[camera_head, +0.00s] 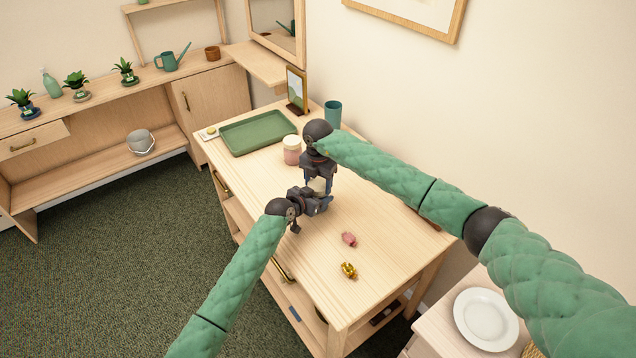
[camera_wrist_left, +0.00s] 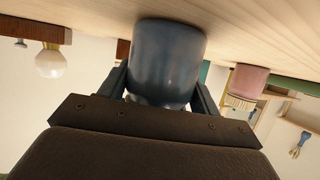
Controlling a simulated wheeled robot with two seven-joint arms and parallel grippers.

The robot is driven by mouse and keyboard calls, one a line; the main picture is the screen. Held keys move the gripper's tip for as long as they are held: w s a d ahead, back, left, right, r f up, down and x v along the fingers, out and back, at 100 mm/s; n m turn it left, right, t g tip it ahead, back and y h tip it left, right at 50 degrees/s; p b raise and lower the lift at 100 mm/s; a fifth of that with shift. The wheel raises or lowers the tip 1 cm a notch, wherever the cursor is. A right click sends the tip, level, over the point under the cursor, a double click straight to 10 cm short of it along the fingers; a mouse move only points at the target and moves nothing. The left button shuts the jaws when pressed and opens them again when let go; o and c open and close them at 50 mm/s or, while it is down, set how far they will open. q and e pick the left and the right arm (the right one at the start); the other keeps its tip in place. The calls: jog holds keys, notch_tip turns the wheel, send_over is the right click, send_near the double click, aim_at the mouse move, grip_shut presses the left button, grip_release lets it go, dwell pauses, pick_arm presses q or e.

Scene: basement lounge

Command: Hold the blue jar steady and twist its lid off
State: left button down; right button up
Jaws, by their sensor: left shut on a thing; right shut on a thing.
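The blue jar (camera_wrist_left: 168,58) stands on the wooden table (camera_head: 375,235); the left wrist view shows it upside down. My left gripper (camera_head: 318,203) is shut around the jar's body, one finger on each side. My right gripper (camera_head: 318,172) reaches down from above and is shut on the pale lid (camera_head: 318,185) at the jar's top. The lid is mostly hidden by the grippers, so I cannot tell whether it sits tight or loose. In the head view the jar's body is largely covered by my left gripper.
A pink jar (camera_head: 292,157) with a pale lid stands just behind, near a green tray (camera_head: 258,134). A teal cup (camera_head: 333,112) and picture frame (camera_head: 297,88) are at the back. A small pink object (camera_head: 349,239) and a gold one (camera_head: 348,270) lie in front.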

jog(key=n, duration=0.3)
jog(key=shift+r, duration=0.1)
jog(key=n, duration=0.3)
jog(key=shift+n, duration=0.4)
jog(key=o, duration=1.1)
